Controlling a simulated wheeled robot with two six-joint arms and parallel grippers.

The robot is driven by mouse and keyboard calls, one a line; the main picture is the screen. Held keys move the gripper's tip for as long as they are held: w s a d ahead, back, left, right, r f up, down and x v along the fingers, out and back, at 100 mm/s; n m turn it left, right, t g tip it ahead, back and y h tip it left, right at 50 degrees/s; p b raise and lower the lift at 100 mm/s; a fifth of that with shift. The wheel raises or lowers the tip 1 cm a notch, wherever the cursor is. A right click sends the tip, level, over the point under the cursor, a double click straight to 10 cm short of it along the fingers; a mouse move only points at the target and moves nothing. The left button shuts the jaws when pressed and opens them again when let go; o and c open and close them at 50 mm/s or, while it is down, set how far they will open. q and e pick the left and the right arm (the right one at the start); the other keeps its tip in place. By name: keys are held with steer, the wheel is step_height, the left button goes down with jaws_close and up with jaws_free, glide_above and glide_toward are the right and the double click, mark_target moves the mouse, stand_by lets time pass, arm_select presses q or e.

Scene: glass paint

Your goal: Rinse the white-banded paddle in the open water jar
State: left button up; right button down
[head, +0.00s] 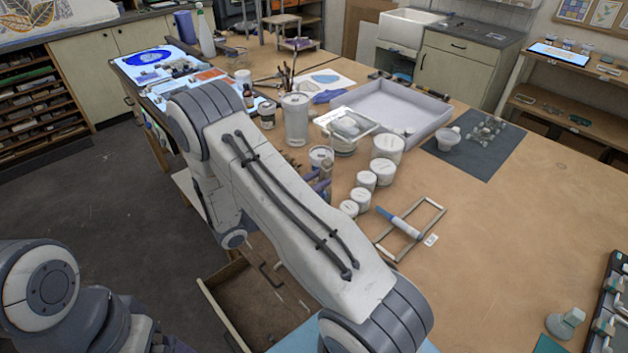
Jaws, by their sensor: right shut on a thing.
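My right arm crosses the middle of the head view, and its large pale link covers much of the bench's near side. A tall clear jar (295,120) stands farther back. I cannot tell which is the water jar. The white-banded paddle cannot be picked out. My left gripper is out of view.
Several white lidded pots (367,180) stand right of the gripper. A blue-and-white tool (400,222) lies across a thin frame (433,208). A shallow grey tray (435,107) and a dark mat (490,163) lie behind. The bench's right middle is clear.

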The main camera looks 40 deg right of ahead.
mark_target(323, 165)
steer(key=shift+w+a, duration=0.3)
steer(key=shift+a, duration=0.35)
steer(key=shift+s+d, duration=0.35)
steer(key=shift+d, duration=0.3)
steer(key=shift+w+a, duration=0.35)
steer(key=shift+a, duration=0.25)
steer(key=shift+s+d, duration=0.2)
steer(key=shift+d, duration=0.1)
steer(key=shift+r, duration=0.15)
steer(key=shift+s+a+r+p, duration=0.1)
steer(key=shift+s+r+p, duration=0.15)
steer(key=shift+r+p, duration=0.5)
steer(key=shift+s+a+r+p, duration=0.15)
steer(key=shift+s+r+p, duration=0.05)
steer(key=shift+r+p, duration=0.6)
steer(key=shift+s+a+r+p, duration=0.1)
steer(key=shift+s+r+p, duration=0.15)
steer(key=shift+r+p, duration=0.5)
step_height(323, 165, up, 5)
steer(key=p, duration=0.3)
steer(key=shift+f, duration=0.15)
